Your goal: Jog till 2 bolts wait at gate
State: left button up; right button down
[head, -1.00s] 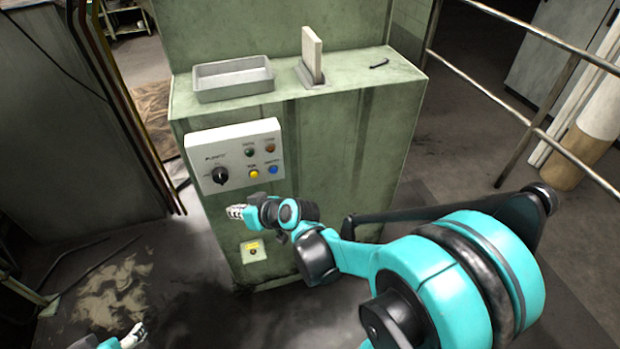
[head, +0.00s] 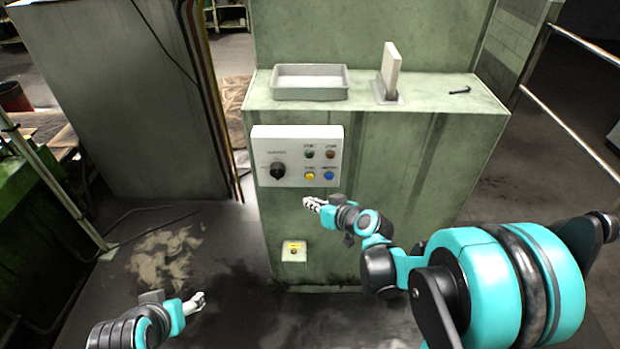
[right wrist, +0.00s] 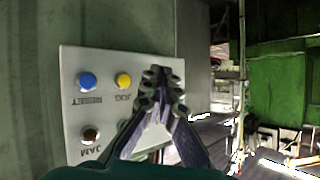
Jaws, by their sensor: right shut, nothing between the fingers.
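The white control panel (head: 262,150) on the green machine carries a black knob (head: 278,171), a yellow button (head: 310,176), a blue button (head: 329,176), a green button (head: 309,153) and a red-brown one (head: 330,154). In the right wrist view the yellow button (right wrist: 123,81) is labelled JOG, the blue one (right wrist: 86,82) RESET. My right gripper (head: 309,203) is shut and empty, just below the yellow button in the head view; its fingertips (right wrist: 163,78) show beside that button, apart from it in the picture. My left gripper (head: 199,301) is low at left, its fingers too small to judge.
On the machine's top stand a grey tray (head: 311,95) and an upright pale plate (head: 390,69) in a holder. A small dark bolt-like piece (head: 460,91) lies at right. A small yellow-labelled box (head: 294,251) is low on the front. A railing (head: 570,118) runs at right.

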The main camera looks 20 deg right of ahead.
jog(key=shift+w+d, duration=0.3)
jog(key=shift+w, duration=0.8)
jog(key=shift+w+d, duration=0.35)
jog(key=shift+w, duration=0.75)
jog(key=shift+w+d, duration=0.3)
jog(key=shift+w, duration=0.8)
jog(key=shift+w, duration=0.15)
jog(key=shift+w+d, duration=0.15)
jog(key=shift+w, duration=0.1)
jog(key=shift+w+d+b, duration=0.1)
jog(key=shift+w+b, duration=0.2)
jog(key=shift+w, duration=0.1)
dwell(1.1)
jog(key=shift+s, duration=0.1)
jog(key=shift+s+a, duration=0.25)
jog(key=shift+s, duration=0.5)
jog(key=shift+s+a, duration=0.25)
jog(key=shift+s, duration=0.55)
jog(key=shift+s+a, duration=0.2)
jog(key=shift+s, duration=0.6)
jog(key=shift+s+a, duration=0.25)
jog(key=shift+s, duration=0.55)
